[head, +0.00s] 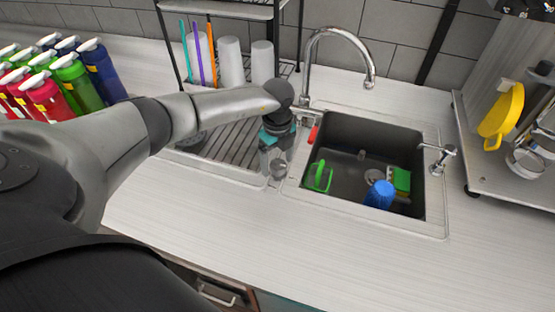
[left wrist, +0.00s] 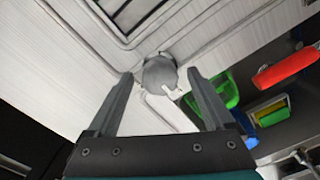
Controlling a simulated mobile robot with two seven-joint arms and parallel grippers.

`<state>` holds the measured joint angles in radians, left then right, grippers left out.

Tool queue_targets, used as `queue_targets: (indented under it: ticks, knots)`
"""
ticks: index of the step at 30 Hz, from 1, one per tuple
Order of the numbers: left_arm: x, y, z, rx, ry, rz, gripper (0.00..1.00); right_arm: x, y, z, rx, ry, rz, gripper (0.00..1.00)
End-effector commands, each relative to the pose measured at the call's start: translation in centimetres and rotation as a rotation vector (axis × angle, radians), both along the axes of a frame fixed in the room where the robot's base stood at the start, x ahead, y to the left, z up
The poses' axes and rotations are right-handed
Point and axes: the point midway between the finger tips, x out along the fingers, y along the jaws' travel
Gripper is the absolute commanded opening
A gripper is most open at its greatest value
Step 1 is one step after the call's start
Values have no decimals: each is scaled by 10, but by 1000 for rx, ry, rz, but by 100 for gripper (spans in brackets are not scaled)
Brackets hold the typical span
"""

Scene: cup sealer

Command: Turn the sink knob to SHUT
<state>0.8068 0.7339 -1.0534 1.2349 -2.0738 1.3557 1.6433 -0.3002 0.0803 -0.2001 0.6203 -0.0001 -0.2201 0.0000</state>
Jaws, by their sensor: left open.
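The sink knob (left wrist: 158,72) is a round grey knob with a small white pointer, on the counter by the sink's left corner. In the head view the knob (head: 279,169) shows just below my left gripper (head: 276,160). In the left wrist view my left gripper (left wrist: 160,76) is open, with one fingertip on each side of the knob. Whether the fingers touch it I cannot tell. The dark sink (head: 330,140) is right of the gripper, with a chrome faucet (head: 336,32) behind it. My right gripper is not in view.
The sink holds a blue cup (head: 380,195), a green item (head: 318,177) and a sponge (head: 401,180). A red-handled object (head: 313,134) lies at its left rim. A drying rack with cups (head: 231,62) stands behind. Several bottles (head: 102,70) stand far left. The front counter is clear.

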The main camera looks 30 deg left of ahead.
Motion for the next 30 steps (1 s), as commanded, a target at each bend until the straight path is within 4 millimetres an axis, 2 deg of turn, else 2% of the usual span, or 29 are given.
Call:
queue_targets:
  ticks: [5, 8, 11, 18, 24, 30]
  knots:
    - [0, -1, 1, -1, 0, -2, 86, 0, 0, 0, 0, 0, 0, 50]
    - [0, 0, 10, -2, -2, -3, 86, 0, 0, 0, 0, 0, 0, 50]
    - [1, 0, 25, -1, -3, -2, 86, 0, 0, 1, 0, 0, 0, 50]
    - [1, 0, 83, 0, -6, -3, 86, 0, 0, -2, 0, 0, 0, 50]
    - [1, 0, 125, 0, -3, -1, 86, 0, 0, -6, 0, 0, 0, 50]
    - [0, 0, 148, 0, -1, 0, 86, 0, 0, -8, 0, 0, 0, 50]
